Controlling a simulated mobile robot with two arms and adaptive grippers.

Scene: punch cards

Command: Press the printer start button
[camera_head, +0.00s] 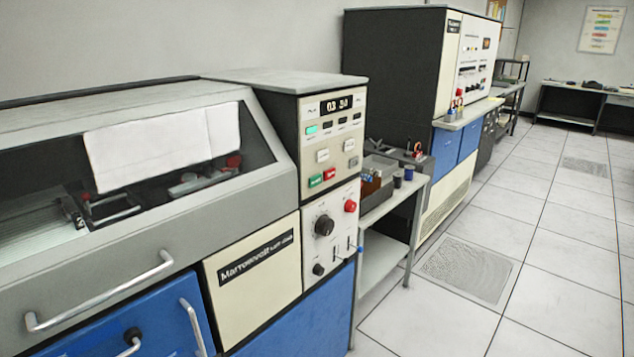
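The printer (262,262) fills the left half of the head view. It is a grey, cream and blue machine with a window showing white paper. Its upper control panel (333,143) has a small display reading about "03 30", a lit green square, several dark and white keys, a green button (316,180) and a red button (330,174) side by side. The button labels are too small to read. The lower panel (322,262) carries a black dial, a red round knob and small levers. Neither of my grippers shows in this view.
A narrow side table (402,207) with boxes and small jars stands right of the printer. Behind it is a tall black and cream cabinet (458,60) with blue doors below. The tiled floor (535,240) on the right is clear, with a desk (570,95) far back.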

